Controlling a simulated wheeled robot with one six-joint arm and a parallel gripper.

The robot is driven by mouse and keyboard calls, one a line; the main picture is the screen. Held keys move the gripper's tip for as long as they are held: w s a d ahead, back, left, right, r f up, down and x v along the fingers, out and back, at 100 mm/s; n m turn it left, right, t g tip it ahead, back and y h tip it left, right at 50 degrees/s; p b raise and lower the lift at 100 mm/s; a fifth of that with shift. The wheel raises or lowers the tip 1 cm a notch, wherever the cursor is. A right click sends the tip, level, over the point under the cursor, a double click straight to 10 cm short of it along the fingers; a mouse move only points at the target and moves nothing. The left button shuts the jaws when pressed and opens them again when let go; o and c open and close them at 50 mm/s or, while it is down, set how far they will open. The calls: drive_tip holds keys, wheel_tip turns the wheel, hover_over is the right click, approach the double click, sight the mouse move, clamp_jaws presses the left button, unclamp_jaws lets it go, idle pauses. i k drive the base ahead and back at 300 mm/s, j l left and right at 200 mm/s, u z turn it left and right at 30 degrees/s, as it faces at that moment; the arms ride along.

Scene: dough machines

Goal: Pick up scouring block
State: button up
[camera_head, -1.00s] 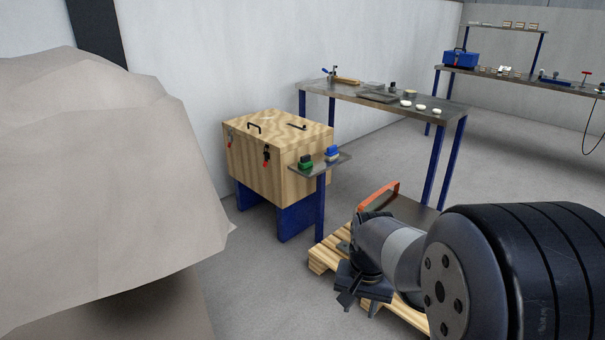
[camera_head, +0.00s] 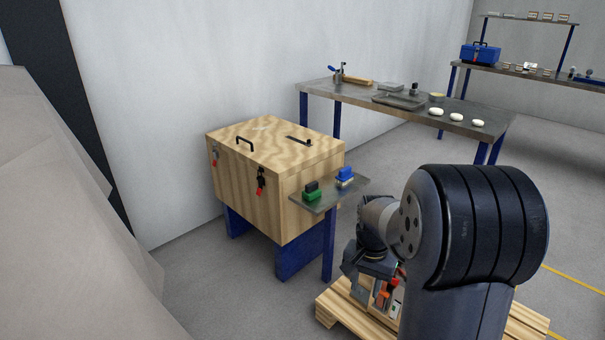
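Two small blocks stand on a narrow metal shelf (camera_head: 329,197) beside the wooden chest. One is a green block with a dark top (camera_head: 312,192). The other is a blue block with a pale underside (camera_head: 345,177). Which of them is the scouring block I cannot tell for sure. My gripper (camera_head: 362,276) is in front of the shelf, lower in the picture and to its right, apart from both blocks. Its fingers are dark and partly hidden by my arm, so their opening is unclear.
The wooden chest (camera_head: 262,168) with a black handle and latches stands on blue legs left of the shelf. A workbench (camera_head: 330,93) with trays and white pieces is behind. A wooden pallet (camera_head: 340,312) lies below my arm. A large beige mass (camera_head: 60,220) fills the left side.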

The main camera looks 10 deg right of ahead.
sight(312, 192)
drive_tip(key=i+j+z, duration=0.15)
drive_tip(key=i, duration=0.45)
drive_tip(key=i+j+z, duration=0.1)
drive_tip(key=i+j, duration=0.3)
drive_tip(key=i, duration=0.15)
drive_tip(key=i+j+z, duration=0.15)
drive_tip(key=i+j, duration=0.2)
drive_tip(key=i, duration=0.2)
drive_tip(key=i+j+z, duration=0.3)
drive_tip(key=j, duration=0.1)
